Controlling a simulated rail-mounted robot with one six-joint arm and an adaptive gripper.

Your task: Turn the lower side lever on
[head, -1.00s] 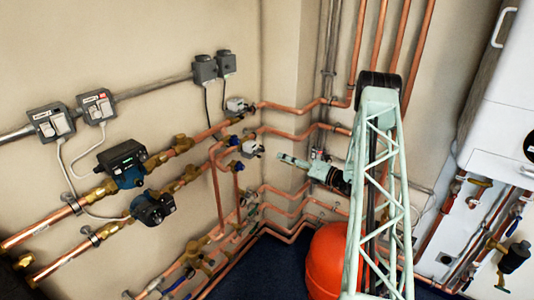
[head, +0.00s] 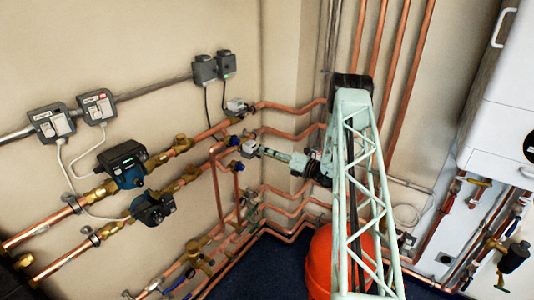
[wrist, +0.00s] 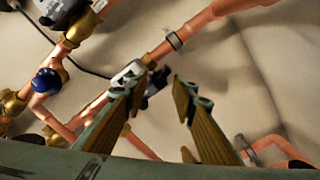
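My gripper (head: 264,151) reaches left in the head view, its tip close to a small white valve box (head: 250,148) on a copper pipe. In the wrist view my gripper (wrist: 158,84) is open, its two fingers apart. A white valve part (wrist: 128,72) on a copper pipe lies by the left fingertip, partly hidden by it. A small dark part (wrist: 155,82) shows between the fingertips. I cannot tell whether anything touches or which part is the lower side lever. A blue cap (wrist: 46,81) sits on a brass fitting to the left in the wrist view.
Copper pipes (head: 290,134) bend round the wall corner near my gripper. A second white valve box (head: 236,105) sits higher. Pumps (head: 122,163) are on pipes at the left. A red vessel (head: 325,262) stands below my arm, and a white boiler (head: 500,120) is at the right.

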